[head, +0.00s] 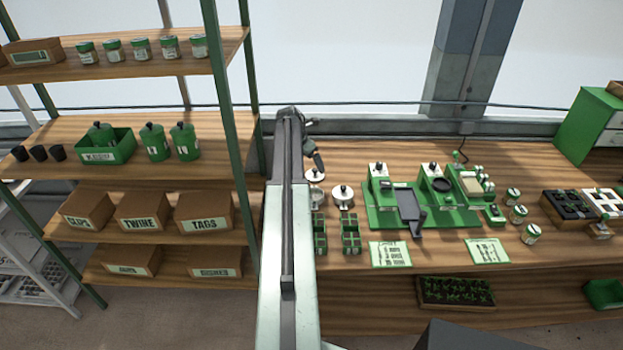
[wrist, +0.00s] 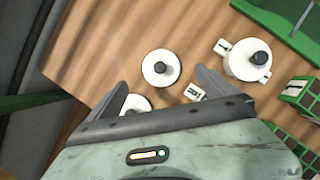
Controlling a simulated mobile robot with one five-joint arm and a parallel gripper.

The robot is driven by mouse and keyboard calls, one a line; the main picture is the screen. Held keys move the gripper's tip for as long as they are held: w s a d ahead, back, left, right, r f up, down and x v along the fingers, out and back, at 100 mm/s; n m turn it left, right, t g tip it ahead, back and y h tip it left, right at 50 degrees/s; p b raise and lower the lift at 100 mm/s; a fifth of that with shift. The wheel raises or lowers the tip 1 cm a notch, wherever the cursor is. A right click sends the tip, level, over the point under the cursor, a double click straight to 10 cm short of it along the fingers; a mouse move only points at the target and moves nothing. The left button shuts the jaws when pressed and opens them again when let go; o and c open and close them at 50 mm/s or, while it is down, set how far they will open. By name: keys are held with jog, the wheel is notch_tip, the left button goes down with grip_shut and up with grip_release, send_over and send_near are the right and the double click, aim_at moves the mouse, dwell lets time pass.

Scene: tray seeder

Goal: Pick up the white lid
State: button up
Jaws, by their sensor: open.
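The white lid (wrist: 161,69) is a round white disc with a dark knob, lying on the wooden bench in the wrist view. It also shows in the head view (head: 315,175), just below the end of my arm. My gripper (wrist: 160,90) is open and empty, its two fingers spread to either side below the lid in the wrist picture. The lid lies just beyond the line between the fingertips, and no contact shows. Another white round piece (wrist: 134,103) is partly hidden behind my gripper. In the head view my gripper (head: 314,156) is small and partly hidden by my arm.
A white pot (wrist: 245,60) with a dark knob and side tabs stands right of the lid; it also shows in the head view (head: 343,196). Green seed trays (head: 351,235) lie in front, and a green seeder base (head: 440,216) stands right. A shelf rack (head: 222,100) stands left.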

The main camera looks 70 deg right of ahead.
aim_at(315, 170)
jog(key=shift+b+x, duration=0.45)
jog(key=shift+x, duration=0.55)
jog(key=b+x, duration=0.4)
jog(key=x, duration=0.1)
jog(key=shift+d+b, duration=0.1)
jog(key=shift+b, duration=0.2)
jog(key=shift+s+r, duration=0.1)
jog(key=shift+r, duration=0.1)
jog(key=shift+c, duration=0.6)
jog(key=c, duration=1.3)
jog(key=shift+r+p, duration=0.1)
jog(key=shift+p, duration=0.2)
